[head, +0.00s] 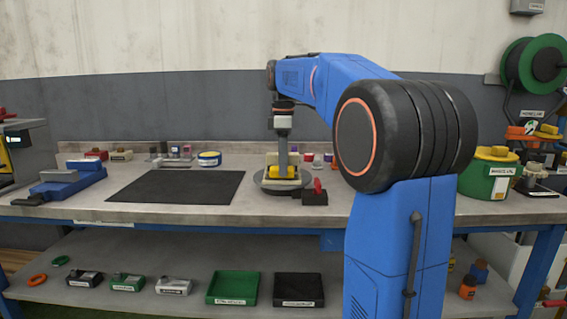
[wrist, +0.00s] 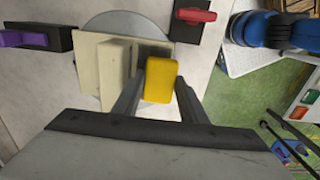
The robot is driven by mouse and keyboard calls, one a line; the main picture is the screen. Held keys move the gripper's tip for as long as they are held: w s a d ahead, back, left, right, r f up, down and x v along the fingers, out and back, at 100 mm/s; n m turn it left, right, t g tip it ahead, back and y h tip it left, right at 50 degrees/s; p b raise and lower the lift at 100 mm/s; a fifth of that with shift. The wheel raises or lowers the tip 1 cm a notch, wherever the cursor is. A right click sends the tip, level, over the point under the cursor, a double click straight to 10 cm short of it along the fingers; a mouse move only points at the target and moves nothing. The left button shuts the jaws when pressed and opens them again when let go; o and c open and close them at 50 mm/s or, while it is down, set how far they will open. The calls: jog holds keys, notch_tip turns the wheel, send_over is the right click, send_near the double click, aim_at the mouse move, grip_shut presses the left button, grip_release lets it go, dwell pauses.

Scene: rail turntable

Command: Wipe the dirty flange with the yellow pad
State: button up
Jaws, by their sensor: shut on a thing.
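My gripper (head: 284,165) reaches down over a round grey turntable (head: 262,184) on the bench. In the wrist view its two fingers (wrist: 160,88) are shut on the yellow pad (wrist: 161,80). The pad (head: 284,172) also shows low between the fingers in the head view. A cream angled part (wrist: 113,72) stands on the turntable (wrist: 118,20), just beside and beyond the pad; it appears to be the flange. I cannot tell whether the pad touches it. No dirt can be made out on the faces I see.
A black block with a red handle (head: 317,196) stands close at the turntable's right front. A black block with a purple handle (wrist: 38,38) lies to the left in the wrist view. A dark mat (head: 175,187) lies empty to the left. A green drum (head: 488,177) stands right.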

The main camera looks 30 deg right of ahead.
jog(key=shift+f, duration=0.45)
dwell(0.6)
jog(key=shift+d, duration=0.1)
jog(key=shift+s+d+r, duration=0.1)
jog(key=shift+s+d, duration=0.5)
jog(key=shift+d, duration=0.15)
jog(key=shift+s+d, duration=0.55)
jog(key=shift+d, duration=0.3)
jog(key=shift+a, duration=0.1)
jog(key=shift+w+a+f, duration=0.25)
jog(key=shift+w+a, duration=0.3)
jog(key=shift+a, duration=0.2)
